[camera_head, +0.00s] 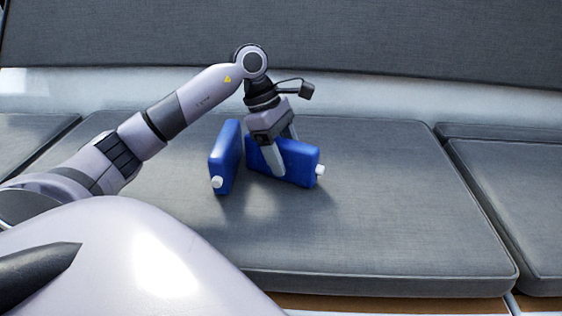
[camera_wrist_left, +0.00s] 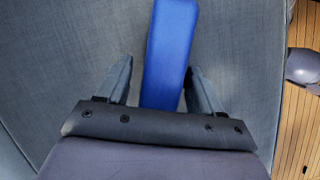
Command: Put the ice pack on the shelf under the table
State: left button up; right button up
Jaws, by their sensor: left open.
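Two blue ice packs with white caps stand on the grey seat cushion. The right one (camera_head: 301,160) is on its edge, set at an angle, and the left one (camera_head: 225,156) stands just beside it. My left gripper (camera_head: 283,155) is open over the right ice pack, with one finger in front of it and the other behind, partly hidden. In the left wrist view, a blue ice pack (camera_wrist_left: 171,55) lies between the spread fingers of the left gripper (camera_wrist_left: 160,68), with a gap on the left side. The table and its shelf are not in view, nor is my right gripper.
The seat cushion (camera_head: 400,225) is clear to the right of the packs. A grey backrest (camera_head: 400,35) rises behind it, and another cushion (camera_head: 515,190) adjoins at the right. Wooden floor (camera_wrist_left: 300,125) shows at the right of the left wrist view.

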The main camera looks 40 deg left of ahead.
pick_arm(q)
jog(key=shift+f, duration=0.2)
pick_arm(e)
jog(key=shift+f, duration=0.1)
dwell(0.4)
pick_arm(q)
grip_shut()
jog(key=shift+r, duration=0.1)
jog(key=shift+r, duration=0.55)
notch_tip(320, 180, up, 11)
jog(key=p, duration=0.4)
jog(key=shift+w+f, duration=0.1)
notch_tip(320, 180, up, 8)
jog(key=p, duration=0.3)
jog(key=shift+r, duration=0.25)
pick_arm(e)
jog(key=shift+s+d+g+h, duration=0.15)
jog(key=shift+s+d+h, duration=0.25)
jog(key=shift+d, duration=0.45)
jog(key=shift+s+d+g+h, duration=0.1)
jog(key=shift+s+d+h, duration=0.15)
jog(key=shift+d+h, duration=0.4)
jog(key=shift+s+d+g+h, duration=0.15)
jog(key=shift+s+d+h, duration=0.15)
jog(key=shift+d, duration=0.7)
